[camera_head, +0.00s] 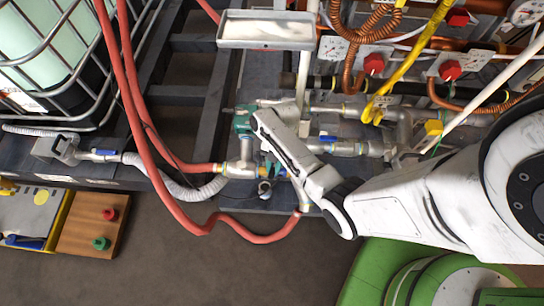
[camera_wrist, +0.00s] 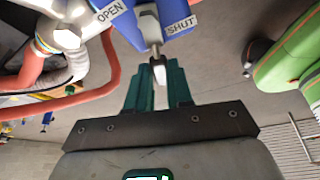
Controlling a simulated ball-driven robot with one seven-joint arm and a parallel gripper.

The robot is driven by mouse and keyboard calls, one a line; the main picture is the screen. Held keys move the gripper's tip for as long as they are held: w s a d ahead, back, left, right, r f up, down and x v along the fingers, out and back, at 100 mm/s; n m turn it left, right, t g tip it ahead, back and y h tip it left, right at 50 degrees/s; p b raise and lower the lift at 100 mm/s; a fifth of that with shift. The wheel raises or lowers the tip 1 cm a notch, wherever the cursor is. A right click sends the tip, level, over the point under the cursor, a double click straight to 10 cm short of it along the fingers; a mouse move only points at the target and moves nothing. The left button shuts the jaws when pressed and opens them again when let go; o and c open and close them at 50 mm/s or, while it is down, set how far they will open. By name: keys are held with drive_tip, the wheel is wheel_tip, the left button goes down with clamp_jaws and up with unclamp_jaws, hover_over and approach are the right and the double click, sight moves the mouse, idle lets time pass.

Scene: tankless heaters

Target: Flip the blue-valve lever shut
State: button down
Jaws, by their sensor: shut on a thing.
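In the wrist view, a blue plate (camera_wrist: 168,42) carries an OPEN label (camera_wrist: 109,12) on the left and a SHUT label (camera_wrist: 181,26) on the right. A pale metal lever (camera_wrist: 150,28) comes down between the two labels. Its lower end sits between the teal fingertips of my gripper (camera_wrist: 158,72), which is shut on it. In the head view my white arm reaches in from the right over the pipework, and its forearm hides part of the valves.
Red hoses (camera_head: 134,100) hang left of my arm and loop below it. Pipes with red knobs (camera_head: 374,64) and a yellow hose (camera_head: 412,50) fill the upper right. A caged tank (camera_head: 62,55) stands upper left. Open floor (camera_head: 190,265) lies at the bottom.

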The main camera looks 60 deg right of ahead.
drive_tip(key=shift+s, duration=0.1)
idle(0.5)
drive_tip(key=c, duration=1)
unclamp_jaws()
drive_tip(key=shift+r, duration=0.1)
drive_tip(key=p+v, duration=0.2)
drive_tip(key=v, duration=0.8)
drive_tip(key=shift+r+p, duration=0.3)
drive_tip(key=shift+p, duration=0.1)
drive_tip(key=shift+d, duration=0.1)
drive_tip(key=shift+c, duration=0.4)
